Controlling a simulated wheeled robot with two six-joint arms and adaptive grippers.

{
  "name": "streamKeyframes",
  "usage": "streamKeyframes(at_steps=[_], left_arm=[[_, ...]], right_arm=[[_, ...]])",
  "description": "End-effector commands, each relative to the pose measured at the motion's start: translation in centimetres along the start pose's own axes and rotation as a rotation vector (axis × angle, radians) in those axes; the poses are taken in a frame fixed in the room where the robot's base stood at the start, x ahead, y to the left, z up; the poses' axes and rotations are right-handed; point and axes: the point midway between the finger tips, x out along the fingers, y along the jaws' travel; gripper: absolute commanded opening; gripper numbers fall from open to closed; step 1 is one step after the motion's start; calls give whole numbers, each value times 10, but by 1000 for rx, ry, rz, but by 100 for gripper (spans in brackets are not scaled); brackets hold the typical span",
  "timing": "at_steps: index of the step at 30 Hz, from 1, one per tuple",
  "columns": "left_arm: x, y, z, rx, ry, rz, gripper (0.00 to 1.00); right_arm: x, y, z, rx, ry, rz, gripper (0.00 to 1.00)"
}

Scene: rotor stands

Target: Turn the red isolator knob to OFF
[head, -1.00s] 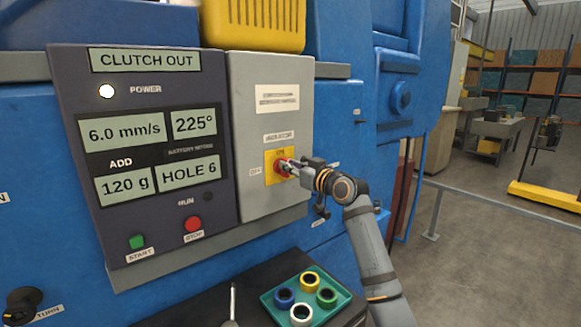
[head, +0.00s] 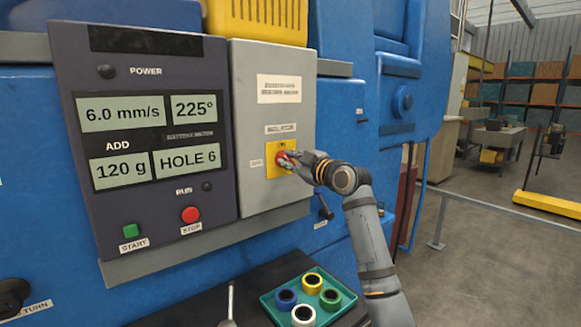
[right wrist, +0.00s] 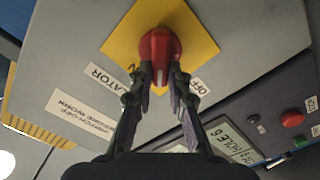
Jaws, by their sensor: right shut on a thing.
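The red isolator knob (head: 283,157) sits on a yellow plate (head: 272,150) on the light grey isolator box (head: 262,108). My right gripper (head: 287,160) is shut on the knob and covers much of it in the head view. In the right wrist view the knob (right wrist: 158,48) stands between the two fingertips (right wrist: 160,72), with an OFF label (right wrist: 196,86) beside the yellow plate. In the head view the small label (head: 256,164) left of the plate is too blurred to read. My left gripper is not in view.
The dark control panel (head: 150,205) left of the box carries readouts, a green START button (head: 130,231) and a red STOP button (head: 190,214). A teal tray (head: 275,310) with several coloured rings lies below. Open floor lies to the right.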

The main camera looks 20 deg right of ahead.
Motion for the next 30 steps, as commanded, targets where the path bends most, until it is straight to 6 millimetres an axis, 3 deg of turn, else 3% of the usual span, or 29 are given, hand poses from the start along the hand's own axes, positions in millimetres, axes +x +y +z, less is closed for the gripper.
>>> streamKeyframes(at_steps=[18,30], left_arm=[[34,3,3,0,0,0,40],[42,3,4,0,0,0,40]], right_arm=[[0,-10,5,-556,-1,-4,0],[0,-12,6,-767,-1,-4,0]])
